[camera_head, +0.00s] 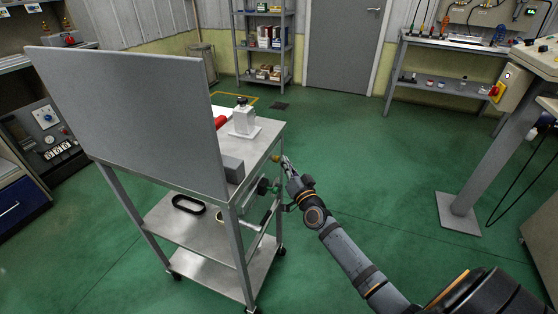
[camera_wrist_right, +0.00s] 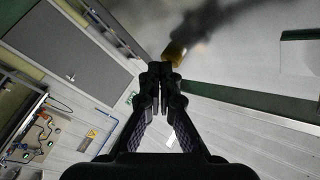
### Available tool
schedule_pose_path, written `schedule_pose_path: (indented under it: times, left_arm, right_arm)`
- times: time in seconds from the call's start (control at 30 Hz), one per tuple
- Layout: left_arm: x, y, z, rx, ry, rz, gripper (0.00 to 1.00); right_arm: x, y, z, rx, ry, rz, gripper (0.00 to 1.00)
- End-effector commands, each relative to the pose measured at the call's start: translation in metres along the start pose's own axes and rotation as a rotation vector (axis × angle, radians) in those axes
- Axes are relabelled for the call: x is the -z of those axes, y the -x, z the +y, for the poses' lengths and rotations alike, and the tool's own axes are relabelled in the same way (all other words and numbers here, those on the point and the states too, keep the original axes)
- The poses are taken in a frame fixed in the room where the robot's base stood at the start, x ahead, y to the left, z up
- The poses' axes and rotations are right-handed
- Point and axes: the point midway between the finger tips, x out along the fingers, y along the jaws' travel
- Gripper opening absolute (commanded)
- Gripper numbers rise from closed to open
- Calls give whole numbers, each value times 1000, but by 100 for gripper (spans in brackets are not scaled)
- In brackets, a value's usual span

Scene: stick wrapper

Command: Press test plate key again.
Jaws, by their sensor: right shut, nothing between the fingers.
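A metal cart (camera_head: 262,150) stands left of centre, with a tall grey panel (camera_head: 130,110) upright on its near left side. A small brass-coloured knob (camera_head: 276,157) sits at the cart's right edge; it may be the key. My right gripper (camera_head: 285,160) is at that edge, right beside the knob. In the right wrist view the fingers (camera_wrist_right: 160,68) are together and empty. A brass-coloured cylinder (camera_wrist_right: 175,53) shows just past the fingertips, to their upper right. I cannot tell whether they touch. My left gripper is not in view.
A white device (camera_head: 243,121) and a red object (camera_head: 220,122) are on the cart top. A grey block (camera_head: 233,169) sits by the panel. Green floor (camera_head: 370,150) is free to the right.

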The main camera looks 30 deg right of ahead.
Motion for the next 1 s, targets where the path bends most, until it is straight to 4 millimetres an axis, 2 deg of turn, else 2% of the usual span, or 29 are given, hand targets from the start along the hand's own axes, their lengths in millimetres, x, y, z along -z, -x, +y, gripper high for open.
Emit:
schedule_pose_path:
  times: [0.6, 1.0]
  left_arm:
    - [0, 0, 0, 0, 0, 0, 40]
    - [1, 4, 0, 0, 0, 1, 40]
  right_arm:
    - [-2, -2, -1, 0, 0, -1, 0]
    - [7, 10, 7, 0, 1, -1, 0]
